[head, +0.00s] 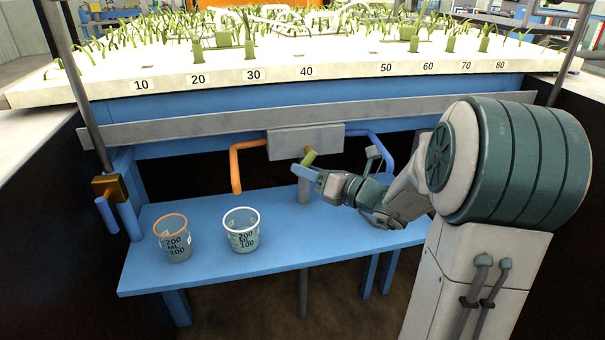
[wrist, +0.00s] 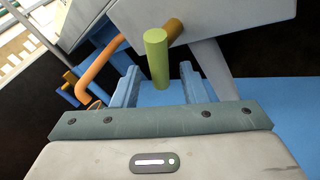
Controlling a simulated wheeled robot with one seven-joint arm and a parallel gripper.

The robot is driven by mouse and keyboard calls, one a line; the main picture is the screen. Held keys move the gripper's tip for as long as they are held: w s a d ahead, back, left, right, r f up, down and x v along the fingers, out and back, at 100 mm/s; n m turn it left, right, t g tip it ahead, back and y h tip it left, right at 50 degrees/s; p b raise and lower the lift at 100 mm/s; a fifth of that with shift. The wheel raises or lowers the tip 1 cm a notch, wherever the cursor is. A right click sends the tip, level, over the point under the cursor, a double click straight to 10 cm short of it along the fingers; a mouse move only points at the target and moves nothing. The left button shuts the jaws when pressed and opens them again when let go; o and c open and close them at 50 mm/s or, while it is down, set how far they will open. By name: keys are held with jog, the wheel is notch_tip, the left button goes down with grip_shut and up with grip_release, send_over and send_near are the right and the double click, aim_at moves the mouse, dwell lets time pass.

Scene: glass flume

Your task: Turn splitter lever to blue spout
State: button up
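The grey splitter box (head: 305,141) hangs under the flume's front, with an orange spout (head: 236,168) on its left and a blue spout (head: 382,150) on its right. The yellow-green lever (head: 309,158) sticks out below the box. In the wrist view the lever (wrist: 157,62) shows as a green cylinder on a brown shaft (wrist: 174,28). My gripper (head: 304,173) is at the lever. Its blue fingers (wrist: 159,72) are open, one on each side of the lever, with visible gaps. I see no contact; the exact depth is unclear.
A blue bench (head: 200,275) stands below. An orange-rimmed beaker (head: 175,243) and a white-rimmed beaker (head: 242,235) stand on its left part. A brown valve block with a blue handle (head: 107,214) is at far left. The numbered planted bed (head: 345,70) is above.

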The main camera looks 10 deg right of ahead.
jog(key=shift+x, duration=0.95)
grip_shut()
